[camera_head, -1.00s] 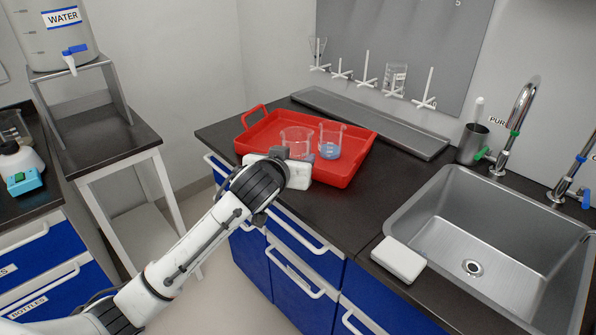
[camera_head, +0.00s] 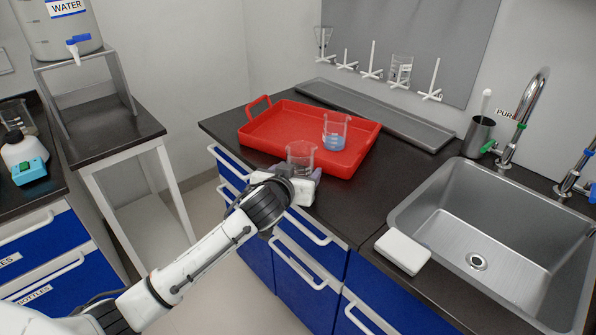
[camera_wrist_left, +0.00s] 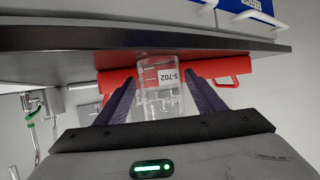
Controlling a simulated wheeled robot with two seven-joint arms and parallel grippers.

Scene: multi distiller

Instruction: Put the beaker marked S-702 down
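The clear beaker marked S-702 (camera_head: 301,154) is between the fingers of my left gripper (camera_head: 300,174), by the front rim of the red tray (camera_head: 268,148). In the left wrist view the beaker (camera_wrist_left: 160,82) shows its S-702 label upside down, with a purple finger against each side. My right gripper is not in view.
A second beaker with blue liquid (camera_head: 335,133) stands in the tray's right part. The tray's left part is empty. A white box (camera_head: 402,251) lies by the sink (camera_head: 470,220). Dark counter (camera_head: 355,205) is clear between tray and sink. A grey trough (camera_head: 385,120) runs behind.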

